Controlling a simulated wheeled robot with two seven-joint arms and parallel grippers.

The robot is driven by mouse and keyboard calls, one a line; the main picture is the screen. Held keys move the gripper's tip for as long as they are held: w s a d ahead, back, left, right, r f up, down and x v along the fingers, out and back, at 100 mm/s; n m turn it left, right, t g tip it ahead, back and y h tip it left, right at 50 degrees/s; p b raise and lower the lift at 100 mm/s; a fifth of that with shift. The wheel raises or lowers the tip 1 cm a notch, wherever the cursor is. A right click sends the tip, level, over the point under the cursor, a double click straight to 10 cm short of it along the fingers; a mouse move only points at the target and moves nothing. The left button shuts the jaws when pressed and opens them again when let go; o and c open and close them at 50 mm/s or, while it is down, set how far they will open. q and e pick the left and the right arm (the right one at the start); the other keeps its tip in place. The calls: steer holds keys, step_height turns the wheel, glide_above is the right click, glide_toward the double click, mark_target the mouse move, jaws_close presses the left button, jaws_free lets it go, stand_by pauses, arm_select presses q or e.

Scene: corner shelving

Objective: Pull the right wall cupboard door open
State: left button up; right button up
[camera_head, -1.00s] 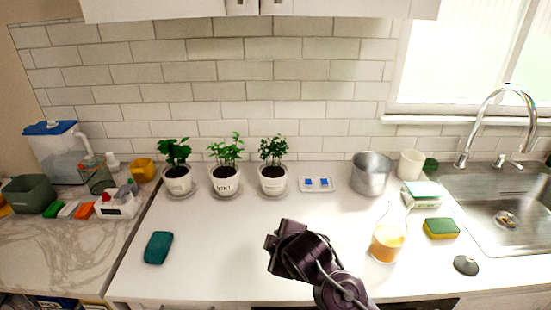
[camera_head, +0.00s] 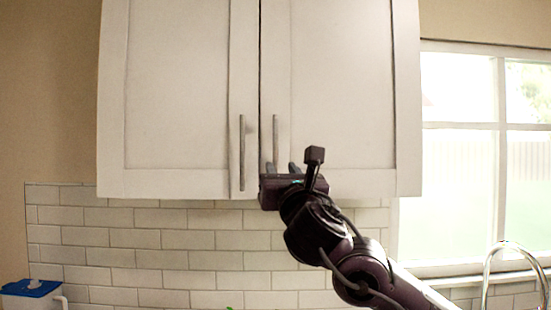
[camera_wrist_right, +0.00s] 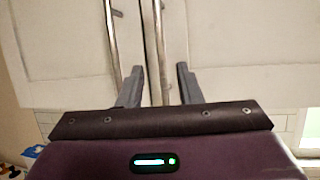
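The right wall cupboard door (camera_head: 340,85) is white and shut flush beside the left door (camera_head: 180,85). Its upright metal bar handle (camera_head: 276,135) is near the middle seam. My right gripper (camera_head: 282,168) is raised at the lower end of this handle, fingers pointing at the doors. In the right wrist view the gripper (camera_wrist_right: 160,88) is open, and the right door's handle (camera_wrist_right: 159,45) runs between its two fingers with gaps on both sides. The left door's handle (camera_wrist_right: 112,45) passes outside the left finger. My left gripper is not in view.
A window (camera_head: 475,150) is to the right. A tap (camera_head: 515,255) shows at the lower right and a blue-lidded container (camera_head: 30,289) at the lower left.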

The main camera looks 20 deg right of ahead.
mark_target(276, 154)
steer(key=p+x, duration=0.2)
steer(key=x, duration=0.1)
steer(key=p+x, duration=0.2)
steer(key=x, duration=0.2)
steer(key=shift+s+r, duration=0.2)
steer(key=shift+r, duration=0.15)
steer(key=shift+w+d+r+p, duration=0.1)
steer(key=shift+w+p, duration=0.45)
jaws_close()
